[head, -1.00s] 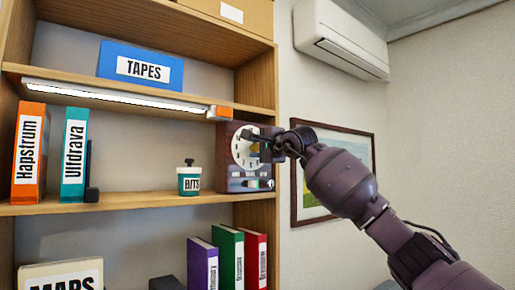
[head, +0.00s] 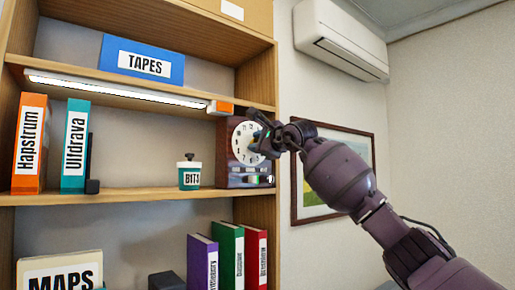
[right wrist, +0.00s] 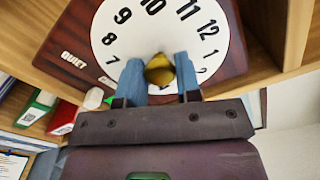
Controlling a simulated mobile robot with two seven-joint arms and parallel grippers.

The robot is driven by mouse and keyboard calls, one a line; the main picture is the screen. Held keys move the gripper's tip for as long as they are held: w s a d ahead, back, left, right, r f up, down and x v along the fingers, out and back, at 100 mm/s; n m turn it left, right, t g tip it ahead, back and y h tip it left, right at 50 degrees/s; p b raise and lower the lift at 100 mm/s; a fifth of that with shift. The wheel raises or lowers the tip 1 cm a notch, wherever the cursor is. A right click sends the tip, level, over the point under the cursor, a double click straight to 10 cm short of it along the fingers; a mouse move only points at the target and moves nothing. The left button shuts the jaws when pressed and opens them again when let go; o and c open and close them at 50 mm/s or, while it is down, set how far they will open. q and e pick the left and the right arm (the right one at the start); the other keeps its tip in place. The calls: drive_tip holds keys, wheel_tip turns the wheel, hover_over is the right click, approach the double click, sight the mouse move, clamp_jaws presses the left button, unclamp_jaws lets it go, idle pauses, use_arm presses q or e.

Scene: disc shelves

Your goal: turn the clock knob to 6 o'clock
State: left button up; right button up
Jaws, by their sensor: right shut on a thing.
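The clock (head: 236,170) is a dark brown wooden box with a white numbered dial, standing at the right end of the middle shelf. In the right wrist view its dial (right wrist: 104,38) fills the top, with the numbers tilted. My right gripper (head: 259,143) is at the dial's middle. In the right wrist view its two blue fingers (right wrist: 160,84) are closed on the sides of a brass-yellow knob (right wrist: 159,68) at the dial's centre. Which way the knob points cannot be told. The lower part of the dial is hidden by my gripper. My left gripper is not in view.
A BITS cup (head: 189,175) stands left of the clock. An orange-ended lamp bar (head: 120,90) runs under the shelf above. Binders (head: 230,250) stand below. A framed picture (head: 330,190) hangs behind my right arm.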

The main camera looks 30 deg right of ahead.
drive_tip(key=m+b, duration=0.3)
drive_tip(key=m, duration=0.9)
drive_tip(key=shift+m, duration=0.3)
idle(0.4)
drive_tip(key=o, duration=0.9)
